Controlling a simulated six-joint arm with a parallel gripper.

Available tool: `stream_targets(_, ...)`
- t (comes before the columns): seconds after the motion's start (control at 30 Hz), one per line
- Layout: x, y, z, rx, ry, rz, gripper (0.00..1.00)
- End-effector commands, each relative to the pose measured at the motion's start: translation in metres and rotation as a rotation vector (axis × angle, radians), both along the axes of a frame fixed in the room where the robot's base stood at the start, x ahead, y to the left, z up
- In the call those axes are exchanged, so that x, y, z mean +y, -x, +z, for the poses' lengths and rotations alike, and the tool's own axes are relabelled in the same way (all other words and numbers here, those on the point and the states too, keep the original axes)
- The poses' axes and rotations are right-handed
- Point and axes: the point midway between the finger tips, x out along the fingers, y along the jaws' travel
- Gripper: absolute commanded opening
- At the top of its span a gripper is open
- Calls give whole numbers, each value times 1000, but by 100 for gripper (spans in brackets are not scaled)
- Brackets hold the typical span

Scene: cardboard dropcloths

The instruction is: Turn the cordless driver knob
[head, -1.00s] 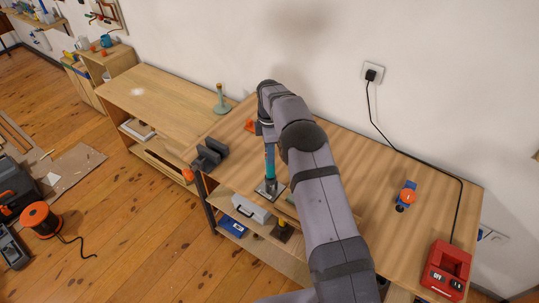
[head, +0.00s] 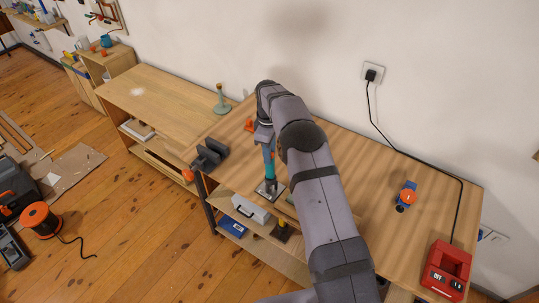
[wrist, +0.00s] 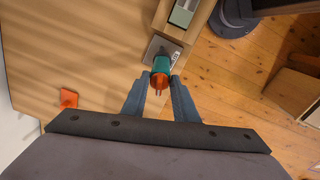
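The cordless driver (wrist: 161,66) is teal with an orange-red knob (wrist: 159,82) at the end facing the wrist camera. In the head view the teal driver (head: 268,163) stands on a small grey plate (head: 270,190) near the bench's front edge, partly hidden by my arm. My gripper (wrist: 160,78) is over it, with one blue-grey finger on each side of the knob end. The fingertips look very close to it. I cannot tell whether they touch or grip it.
An orange piece (wrist: 68,98) lies on the bench. A dark vise (head: 209,154) is to the left. A blue and orange tool (head: 405,196) and a red charger (head: 447,268) are to the right. The bench between them is mostly clear.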

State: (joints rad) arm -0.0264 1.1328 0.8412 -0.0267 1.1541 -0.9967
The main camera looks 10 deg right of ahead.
Motion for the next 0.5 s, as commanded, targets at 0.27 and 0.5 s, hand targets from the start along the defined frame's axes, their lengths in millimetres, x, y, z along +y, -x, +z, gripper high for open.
stream_targets(0.27, 0, 0, 12, 0, -1, 1, 25)
stream_targets(0.5, 0, 0, 30, 1, 0, 1, 25)
